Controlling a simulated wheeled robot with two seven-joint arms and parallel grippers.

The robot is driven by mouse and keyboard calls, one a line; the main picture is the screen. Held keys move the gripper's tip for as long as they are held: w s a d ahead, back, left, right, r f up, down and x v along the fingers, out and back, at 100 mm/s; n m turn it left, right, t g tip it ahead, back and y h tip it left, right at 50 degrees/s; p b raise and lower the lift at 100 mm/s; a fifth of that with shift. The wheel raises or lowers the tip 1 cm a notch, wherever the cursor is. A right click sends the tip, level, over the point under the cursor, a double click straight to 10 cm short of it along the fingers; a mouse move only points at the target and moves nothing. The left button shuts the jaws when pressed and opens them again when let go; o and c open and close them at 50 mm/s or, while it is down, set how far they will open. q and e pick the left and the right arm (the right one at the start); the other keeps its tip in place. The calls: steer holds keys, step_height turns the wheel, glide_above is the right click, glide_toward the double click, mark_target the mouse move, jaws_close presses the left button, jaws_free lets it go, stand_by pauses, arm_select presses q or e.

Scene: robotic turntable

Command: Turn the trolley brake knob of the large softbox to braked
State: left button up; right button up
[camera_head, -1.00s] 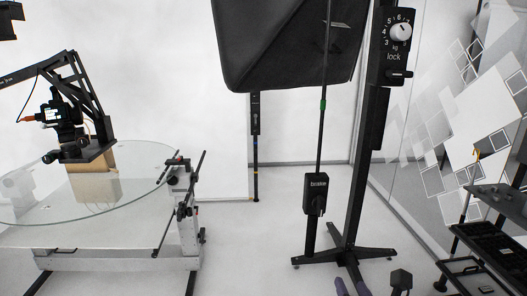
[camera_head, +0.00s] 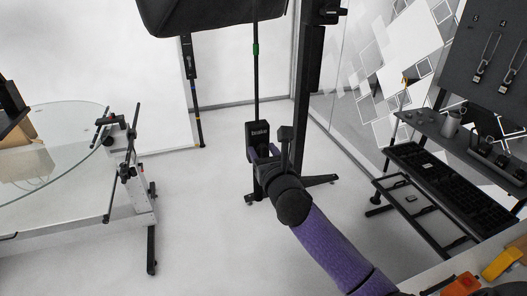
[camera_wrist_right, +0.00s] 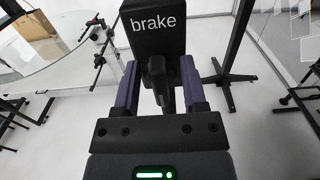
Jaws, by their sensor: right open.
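The large softbox (camera_head: 215,14) is black and hangs at the top of the head view. Below it, a black box marked "brake" (camera_head: 259,130) sits on its thin pole; in the right wrist view the box (camera_wrist_right: 155,24) is close ahead. Its black knob (camera_wrist_right: 157,72) projects towards me, with the grip pointing downward. My right gripper (camera_wrist_right: 159,84) is open, its purple fingers on either side of the knob, with gaps visible. In the head view my right gripper (camera_head: 263,153) is at the box's lower part and hides the knob. My left gripper is not in view.
A black upright stand (camera_head: 308,90) with splayed feet is right of the box. A glass turntable (camera_head: 60,135) is at the left. A black shelf rack (camera_head: 450,190) stands at the right. The floor between is clear.

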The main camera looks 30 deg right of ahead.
jaws_close()
steer(key=shift+m, duration=0.4)
steer(key=m+p, duration=0.1)
steer(key=m, duration=0.2)
steer(key=m+p, duration=0.1)
steer(key=m, duration=0.3)
steer(key=shift+d, duration=0.1)
steer(key=m, duration=0.6)
steer(key=shift+d+f, duration=0.1)
steer(key=shift+f, duration=0.05)
steer(key=shift+f+m+p, duration=0.15)
steer(key=shift+m+p, duration=0.3)
steer(key=shift+m, duration=1.65)
